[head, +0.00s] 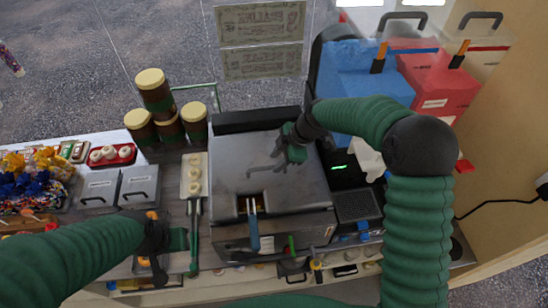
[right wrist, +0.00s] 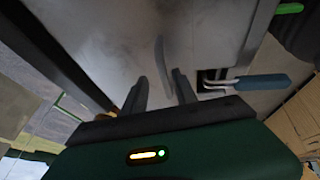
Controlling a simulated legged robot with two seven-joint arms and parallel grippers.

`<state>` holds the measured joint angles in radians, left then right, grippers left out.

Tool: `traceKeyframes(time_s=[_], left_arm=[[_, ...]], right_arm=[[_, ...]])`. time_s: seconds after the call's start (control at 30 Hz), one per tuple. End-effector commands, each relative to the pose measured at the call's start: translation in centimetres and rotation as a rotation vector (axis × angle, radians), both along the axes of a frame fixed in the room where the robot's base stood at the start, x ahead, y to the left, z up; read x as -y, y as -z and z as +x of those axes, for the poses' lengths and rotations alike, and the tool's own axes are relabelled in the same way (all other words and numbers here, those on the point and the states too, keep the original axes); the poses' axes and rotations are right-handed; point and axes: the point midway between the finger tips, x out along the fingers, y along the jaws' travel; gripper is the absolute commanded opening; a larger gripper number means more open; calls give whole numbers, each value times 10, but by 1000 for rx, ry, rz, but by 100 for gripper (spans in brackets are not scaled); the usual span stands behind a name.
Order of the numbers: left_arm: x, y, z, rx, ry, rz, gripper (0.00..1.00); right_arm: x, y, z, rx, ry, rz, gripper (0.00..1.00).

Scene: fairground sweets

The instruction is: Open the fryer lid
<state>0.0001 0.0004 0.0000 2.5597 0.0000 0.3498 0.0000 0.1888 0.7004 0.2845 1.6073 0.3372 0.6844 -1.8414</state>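The fryer (head: 318,228) is a grey metal box in the middle of the counter in the head view. Its flat lid (head: 235,160) lies closed on top and also fills much of the right wrist view (right wrist: 100,40). My right gripper (head: 283,153) is over the lid, close to the handle.
A blue-handled basket (head: 254,232) sticks out of the fryer's front. Brown jars (head: 155,92) with cream lids stand behind left. Blue (head: 345,75) and red (head: 438,85) machines stand behind right. Grey lidded bins (head: 139,186) and a tray of pale round pieces (head: 194,175) lie left.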

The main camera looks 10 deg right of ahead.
Motion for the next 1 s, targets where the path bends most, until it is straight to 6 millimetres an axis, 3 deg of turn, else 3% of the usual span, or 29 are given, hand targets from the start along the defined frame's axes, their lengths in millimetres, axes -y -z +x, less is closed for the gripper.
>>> traceKeyframes(time_s=[0.2,0.4,0.7,1.0], left_arm=[[0,-8,0,0,0,0,36],[0,-7,0,0,0,0,36],[0,-7,0,0,0,0,36],[0,-7,0,0,0,0,36]], right_arm=[[-11,16,2,1,-1,-3,34],[-13,18,4,1,-1,-4,34],[-10,18,4,1,0,-2,0],[-7,17,4,4,3,-6,0]])
